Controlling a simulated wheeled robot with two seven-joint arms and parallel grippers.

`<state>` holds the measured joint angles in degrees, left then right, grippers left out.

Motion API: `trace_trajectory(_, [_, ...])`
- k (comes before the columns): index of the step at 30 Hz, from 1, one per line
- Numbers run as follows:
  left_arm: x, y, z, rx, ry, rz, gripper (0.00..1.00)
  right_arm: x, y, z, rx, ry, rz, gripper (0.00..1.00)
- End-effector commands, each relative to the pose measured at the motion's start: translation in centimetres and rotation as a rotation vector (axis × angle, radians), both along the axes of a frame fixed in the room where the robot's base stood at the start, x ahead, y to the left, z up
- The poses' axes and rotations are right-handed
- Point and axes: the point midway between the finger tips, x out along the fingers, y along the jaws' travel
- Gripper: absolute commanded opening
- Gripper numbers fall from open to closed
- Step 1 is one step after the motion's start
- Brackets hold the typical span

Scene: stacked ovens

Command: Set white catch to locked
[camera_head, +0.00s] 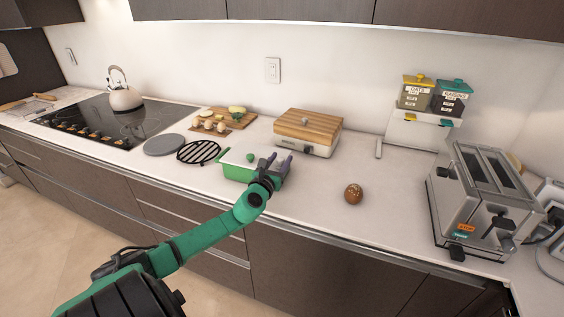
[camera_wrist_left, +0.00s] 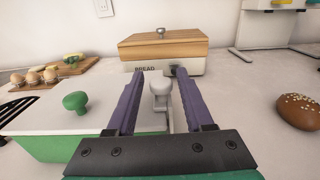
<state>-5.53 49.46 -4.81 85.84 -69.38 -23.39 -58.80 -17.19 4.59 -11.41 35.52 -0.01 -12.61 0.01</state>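The white catch (camera_wrist_left: 160,92) shows in the left wrist view as a small rounded white knob on a stem, beside the right end of the green box (camera_wrist_left: 60,148) with a white lid and green knob. My left gripper (camera_wrist_left: 159,75) is open, its two purple fingers on either side of the catch with gaps visible. Whether they touch it lower down I cannot tell. In the head view my left gripper (camera_head: 279,160) is over the right end of the green box (camera_head: 233,173) and hides the catch. My right gripper is out of view.
A wooden-lidded bread box (camera_head: 307,128) stands just behind. A seeded brown bun (camera_head: 353,194) lies to the right, with a toaster (camera_head: 480,200) farther right. A black rack (camera_head: 199,152) and a board with food (camera_head: 224,119) are to the left. The counter at front right is clear.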

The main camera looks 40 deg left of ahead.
Motion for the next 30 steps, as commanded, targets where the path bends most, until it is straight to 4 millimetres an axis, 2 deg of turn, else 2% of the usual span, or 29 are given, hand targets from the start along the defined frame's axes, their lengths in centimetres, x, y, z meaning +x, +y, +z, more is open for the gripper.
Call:
trace_trajectory(10, [-0.1,-0.1,0.0,0.000,0.000,-0.001,0.60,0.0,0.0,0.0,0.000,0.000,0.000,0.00])
trace_trajectory(14, [-1.0,-0.4,-0.1,0.000,0.002,-0.002,0.60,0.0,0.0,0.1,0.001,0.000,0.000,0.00])
trace_trajectory(23, [-6.0,-2.3,-0.2,0.000,0.005,-0.003,0.60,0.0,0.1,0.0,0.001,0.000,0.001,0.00])
trace_trajectory(30, [-11.3,-4.1,-0.2,-0.002,0.002,0.001,0.60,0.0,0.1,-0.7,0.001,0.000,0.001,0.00])
